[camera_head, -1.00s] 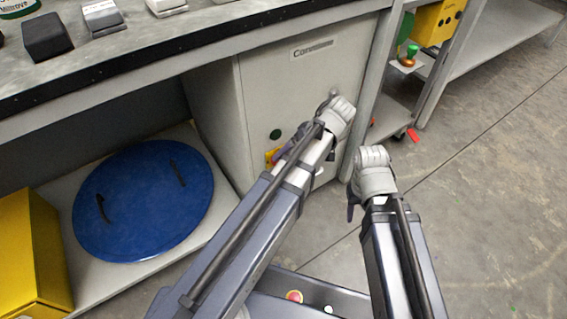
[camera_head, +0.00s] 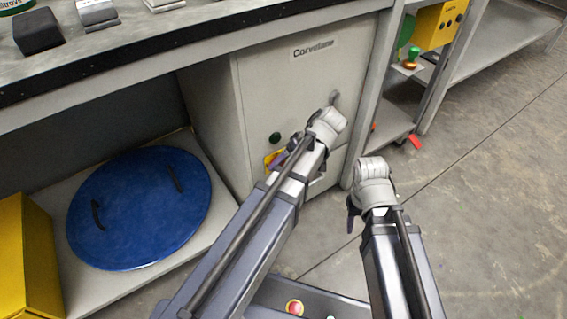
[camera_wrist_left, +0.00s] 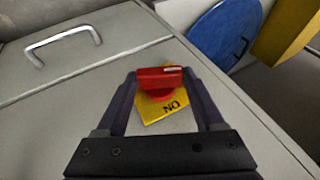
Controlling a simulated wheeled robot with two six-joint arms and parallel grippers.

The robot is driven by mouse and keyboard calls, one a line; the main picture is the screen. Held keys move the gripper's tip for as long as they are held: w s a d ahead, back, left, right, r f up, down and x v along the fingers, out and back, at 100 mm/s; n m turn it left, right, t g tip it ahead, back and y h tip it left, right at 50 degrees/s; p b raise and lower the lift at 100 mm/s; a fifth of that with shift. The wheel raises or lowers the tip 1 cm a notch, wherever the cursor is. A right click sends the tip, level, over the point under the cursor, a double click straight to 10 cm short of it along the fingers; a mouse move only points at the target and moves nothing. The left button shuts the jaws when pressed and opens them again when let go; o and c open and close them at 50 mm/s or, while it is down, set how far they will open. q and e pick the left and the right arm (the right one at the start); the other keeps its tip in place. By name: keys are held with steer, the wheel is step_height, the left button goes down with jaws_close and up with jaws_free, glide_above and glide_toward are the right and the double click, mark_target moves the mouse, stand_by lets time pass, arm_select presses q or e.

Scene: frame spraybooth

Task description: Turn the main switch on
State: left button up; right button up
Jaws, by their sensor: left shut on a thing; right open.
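The main switch is a red knob (camera_wrist_left: 160,78) on a yellow plate (camera_wrist_left: 152,107) on the front of the grey cabinet (camera_head: 300,85). In the left wrist view its bar lies nearly level across the picture, and upside-down lettering that reads ON shows on the plate. My left gripper (camera_wrist_left: 160,76) is shut on the bar, one dark finger at each end. In the head view the arm hides much of the switch; part of its yellow plate (camera_head: 271,158) shows. My right gripper (camera_head: 351,214) is open, apart from the cabinet; its fingers show only partly.
A cabinet handle (camera_wrist_left: 62,42) shows in the left wrist view. A blue round lid (camera_head: 138,215) and a yellow box (camera_head: 28,255) lie left. The worktop (camera_head: 150,45) overhangs; open floor lies right.

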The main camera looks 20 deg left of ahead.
arm_select(q)
steer(key=c, duration=0.6)
steer(key=shift+w+d+f+g+y+b, duration=0.15)
steer(key=shift+w+f+g+y+b, duration=0.3)
steer(key=shift+b, duration=0.5)
steer(key=shift+s+r+g+b, duration=0.1)
steer(key=shift+s+g+b, duration=0.05)
steer(key=shift+g+b, duration=0.15)
steer(key=shift+s+r+m+g+y, duration=0.1)
steer(key=shift+r+m+g+y, duration=0.15)
steer(key=shift+y, duration=0.2)
steer(key=o, duration=1.4)
steer(key=shift+c, duration=0.2)
steer(key=shift+r, duration=0.1)
